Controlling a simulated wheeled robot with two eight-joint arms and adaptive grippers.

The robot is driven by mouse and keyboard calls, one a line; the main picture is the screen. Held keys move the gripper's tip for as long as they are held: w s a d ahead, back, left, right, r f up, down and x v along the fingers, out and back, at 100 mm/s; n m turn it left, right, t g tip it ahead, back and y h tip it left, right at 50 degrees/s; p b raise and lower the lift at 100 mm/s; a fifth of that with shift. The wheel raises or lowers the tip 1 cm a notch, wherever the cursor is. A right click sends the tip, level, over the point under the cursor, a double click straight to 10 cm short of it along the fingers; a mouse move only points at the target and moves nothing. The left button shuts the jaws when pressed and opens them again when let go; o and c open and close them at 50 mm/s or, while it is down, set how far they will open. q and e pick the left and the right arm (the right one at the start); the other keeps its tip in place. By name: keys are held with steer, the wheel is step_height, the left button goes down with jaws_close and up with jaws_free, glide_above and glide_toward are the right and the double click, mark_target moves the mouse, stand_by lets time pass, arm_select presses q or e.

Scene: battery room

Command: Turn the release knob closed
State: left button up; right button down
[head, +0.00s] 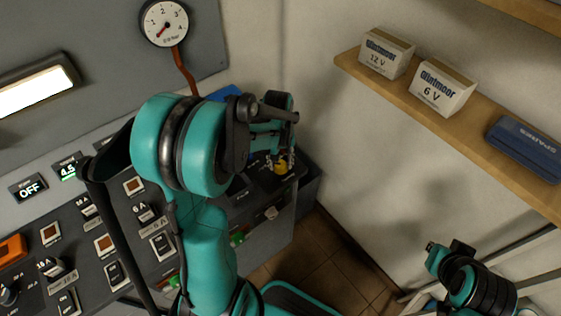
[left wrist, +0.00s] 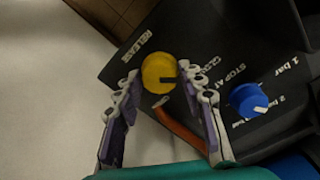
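The yellow release knob (left wrist: 157,68) sits on a dark panel (left wrist: 230,58) in the left wrist view, beside the word RELEASE. A dark mark on its face points right, towards lettering partly hidden by a finger. My left gripper (left wrist: 160,79) is open, with one finger on each side of the knob; I cannot tell whether they touch it. In the head view the knob (head: 281,167) shows small below my left gripper (head: 277,156). My right arm's end (head: 450,262) is at the lower right of the head view; its fingers are unclear.
A blue knob (left wrist: 248,100) marked in bar stands right of the yellow knob. An orange-red hose (left wrist: 181,130) runs between my fingers. A gauge (head: 164,22) hangs on the wall. A wooden shelf (head: 400,95) holds two boxes and a blue case (head: 527,146).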

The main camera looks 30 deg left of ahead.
mark_target(279, 164)
arm_select(q)
steer(key=shift+o, duration=0.7)
step_height(279, 164, up, 12)
steer(key=shift+a, duration=0.15)
steer(key=shift+s, duration=0.15)
